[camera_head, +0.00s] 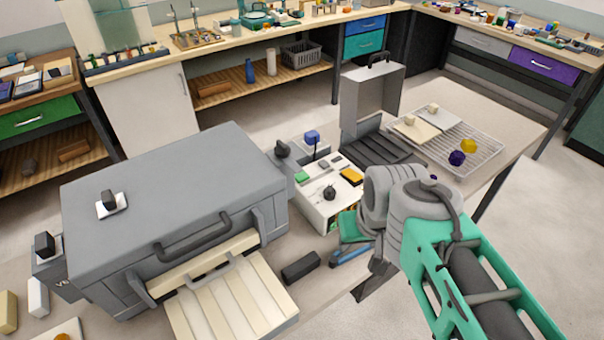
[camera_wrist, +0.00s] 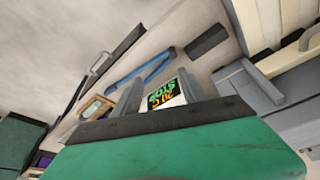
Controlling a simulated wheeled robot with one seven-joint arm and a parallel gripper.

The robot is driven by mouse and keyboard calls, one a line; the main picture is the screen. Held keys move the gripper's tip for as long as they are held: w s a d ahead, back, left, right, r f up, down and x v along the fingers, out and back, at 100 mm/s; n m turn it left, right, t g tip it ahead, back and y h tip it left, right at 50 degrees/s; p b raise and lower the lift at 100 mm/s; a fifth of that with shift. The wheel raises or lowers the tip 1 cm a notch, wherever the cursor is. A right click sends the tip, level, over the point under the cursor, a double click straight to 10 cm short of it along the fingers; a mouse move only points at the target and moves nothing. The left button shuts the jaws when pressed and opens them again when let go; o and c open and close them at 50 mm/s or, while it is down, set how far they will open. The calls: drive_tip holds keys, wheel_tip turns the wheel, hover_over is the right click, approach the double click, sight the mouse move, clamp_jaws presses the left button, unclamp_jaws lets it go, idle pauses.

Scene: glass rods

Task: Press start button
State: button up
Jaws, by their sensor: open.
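A white control box (camera_head: 316,208) stands on the table right of the large grey furnace-like machine. No label reading start is legible. In the wrist view a dark display (camera_wrist: 161,95) with green and yellow characters shows between the fingers; the buttons are out of sight there. My gripper (camera_wrist: 160,92) is open and empty, in front of the box's display side. In the head view my wrist partly covers its fingers.
The grey machine (camera_head: 165,190) has a handle and a cream ribbed tray in front. A black block (camera_head: 300,266) and a blue tool (camera_head: 350,254) lie near the table edge. Behind the box are levers and an upright grey lid (camera_head: 372,95); a wire rack (camera_head: 487,150) is right.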

clamp_jaws()
idle(0.3)
idle(1.2)
